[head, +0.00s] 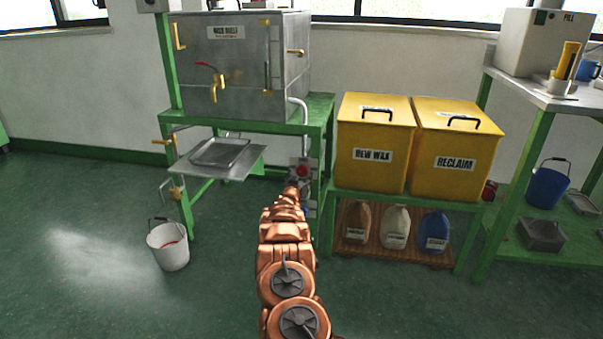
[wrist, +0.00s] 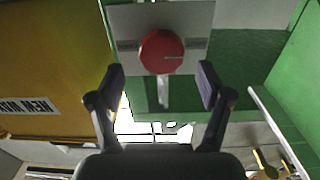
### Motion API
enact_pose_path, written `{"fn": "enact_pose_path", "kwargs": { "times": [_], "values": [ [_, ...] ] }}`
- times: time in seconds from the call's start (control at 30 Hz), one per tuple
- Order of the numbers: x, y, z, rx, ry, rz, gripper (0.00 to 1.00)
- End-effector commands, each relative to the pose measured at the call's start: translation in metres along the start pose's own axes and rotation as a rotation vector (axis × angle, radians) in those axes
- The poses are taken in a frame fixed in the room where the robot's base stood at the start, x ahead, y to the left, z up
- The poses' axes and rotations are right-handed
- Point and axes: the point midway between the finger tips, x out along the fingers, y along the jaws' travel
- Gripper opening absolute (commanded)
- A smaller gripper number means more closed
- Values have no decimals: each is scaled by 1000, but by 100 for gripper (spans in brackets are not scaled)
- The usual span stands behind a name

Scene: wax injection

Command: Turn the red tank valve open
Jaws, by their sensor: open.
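A red round knob (head: 302,170) sits on a grey panel at the right leg of the green tank stand. In the wrist view the red knob (wrist: 161,51) shows whole, with a thin line on its face and a small label on each side that I cannot read. My gripper (wrist: 161,80) is open and empty, its two dark fingertips apart to either side just below the knob in the picture; I cannot tell the depth gap. A red-handled brass tap (head: 211,78) is on the front of the grey metal tank (head: 245,70), away from my gripper.
The yellow NEW WAX bin (head: 373,145) stands close right of the knob, and the RECLAIM bin (head: 455,150) beyond it. A metal tray (head: 219,153) lies on a shelf below the tank. A white bucket (head: 168,247) stands on the left floor, with clear floor around it.

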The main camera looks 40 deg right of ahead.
Motion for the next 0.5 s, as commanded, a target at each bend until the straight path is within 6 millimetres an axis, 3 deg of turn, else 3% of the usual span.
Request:
{"fn": "enact_pose_path", "kwargs": {
  "times": [0.5],
  "values": [
    [31,0,0,0,4,2,78]
  ]
}}
